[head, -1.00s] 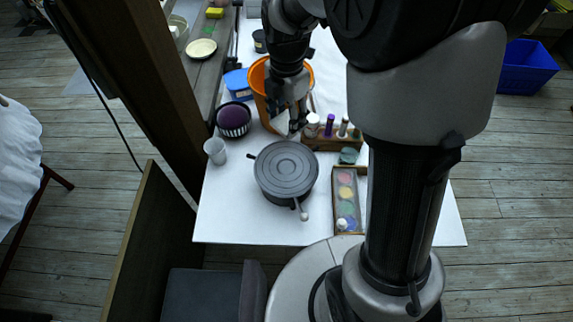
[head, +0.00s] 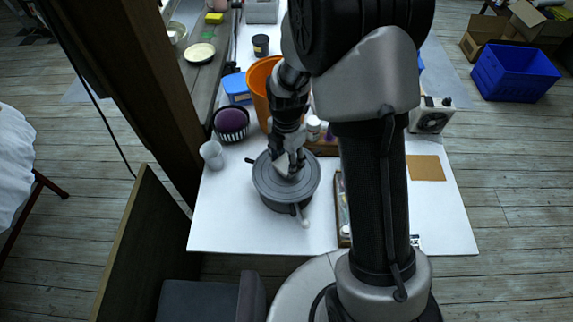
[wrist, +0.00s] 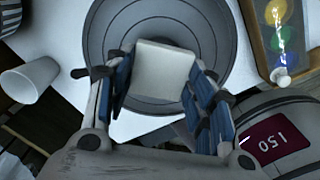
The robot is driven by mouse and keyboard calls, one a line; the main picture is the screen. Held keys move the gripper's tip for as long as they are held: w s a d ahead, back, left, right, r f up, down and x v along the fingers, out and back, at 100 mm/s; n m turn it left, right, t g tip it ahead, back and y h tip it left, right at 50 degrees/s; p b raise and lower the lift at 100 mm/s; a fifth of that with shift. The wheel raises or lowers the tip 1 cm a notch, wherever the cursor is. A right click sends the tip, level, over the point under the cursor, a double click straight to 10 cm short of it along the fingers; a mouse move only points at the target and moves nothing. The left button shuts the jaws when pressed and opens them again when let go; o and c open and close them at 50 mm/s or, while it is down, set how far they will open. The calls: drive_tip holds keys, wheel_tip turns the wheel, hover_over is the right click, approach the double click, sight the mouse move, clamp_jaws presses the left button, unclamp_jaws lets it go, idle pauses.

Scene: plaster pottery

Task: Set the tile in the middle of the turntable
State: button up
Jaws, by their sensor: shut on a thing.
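The turntable (head: 267,192) is a round dark grey disc with ring grooves, on the white table. It fills the upper middle of the wrist view (wrist: 116,22). My gripper (head: 290,172) is over the disc. Its blue-padded fingers are shut on a pale, squarish tile (wrist: 165,70), seen between them in the wrist view. In the head view the tile is small and partly hidden by the fingers. The tile covers the disc's centre in the wrist view. I cannot tell whether it touches the disc.
A white cup (head: 212,154) and a dark striped bowl with a purple ball (head: 231,120) stand left of the turntable. An orange bucket (head: 258,85) stands behind. A paint tray (wrist: 272,35) lies to the right. A small handle (head: 302,217) sticks out at the turntable's front.

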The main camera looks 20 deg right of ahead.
drive_tip(key=shift+f, duration=1.2)
drive_tip(key=shift+f+b, duration=0.2)
drive_tip(key=shift+b, duration=0.15)
drive_tip(key=o, duration=1.1)
drive_tip(key=shift+r, duration=0.1)
